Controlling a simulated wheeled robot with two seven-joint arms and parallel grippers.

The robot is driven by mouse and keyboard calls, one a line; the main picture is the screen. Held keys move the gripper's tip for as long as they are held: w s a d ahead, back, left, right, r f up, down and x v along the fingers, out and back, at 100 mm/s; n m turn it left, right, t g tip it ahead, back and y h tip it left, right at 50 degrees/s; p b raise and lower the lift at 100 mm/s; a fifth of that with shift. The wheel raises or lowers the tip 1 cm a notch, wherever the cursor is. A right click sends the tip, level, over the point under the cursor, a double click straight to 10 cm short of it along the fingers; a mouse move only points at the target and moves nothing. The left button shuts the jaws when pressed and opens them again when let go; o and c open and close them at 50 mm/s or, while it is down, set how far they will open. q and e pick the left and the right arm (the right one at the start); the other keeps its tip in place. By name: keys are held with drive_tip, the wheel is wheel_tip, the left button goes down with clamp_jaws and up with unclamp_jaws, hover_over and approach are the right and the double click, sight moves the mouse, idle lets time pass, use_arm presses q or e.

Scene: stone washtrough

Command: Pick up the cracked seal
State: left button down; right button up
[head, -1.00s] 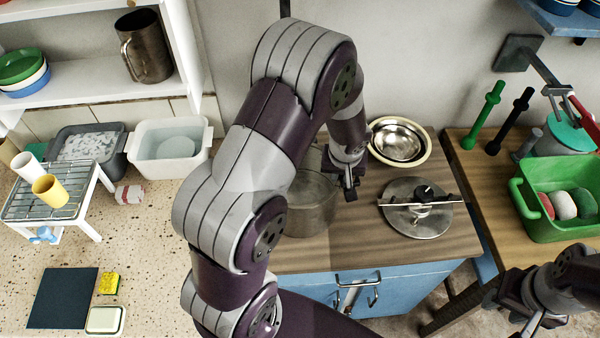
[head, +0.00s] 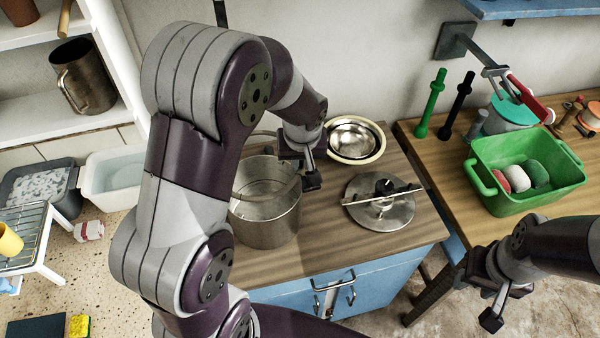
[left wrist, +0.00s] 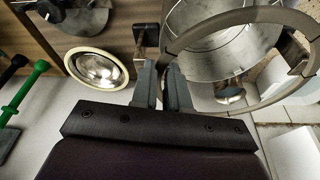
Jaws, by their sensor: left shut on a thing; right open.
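A thin grey-brown ring, which looks like the seal (left wrist: 222,19), is held between the fingers of my left gripper (left wrist: 163,78) in the left wrist view. In the head view my left gripper (head: 308,176) is just right of the pot (head: 268,226), with my arm hiding part of the pot's left side. My right gripper (head: 492,305) is open and empty at the lower right.
A round metal lid with a crossbar (head: 380,207) and a cream-rimmed metal bowl (head: 355,139) are on the wooden counter (head: 325,245). A green crate (head: 530,165) with several rounded items stands on the right bench. White and grey basins are at left.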

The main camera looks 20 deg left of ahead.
use_arm(q)
wheel_tip(320, 180, up, 3)
drive_tip(key=shift+w+r, duration=0.1)
drive_tip(key=shift+r, duration=0.1)
drive_tip(key=s+d+b, duration=0.5)
drive_tip(key=s+d, duration=0.6)
drive_tip(key=s, duration=0.4)
drive_tip(key=shift+s+d+r, duration=0.15)
drive_tip(key=shift+d, duration=0.25)
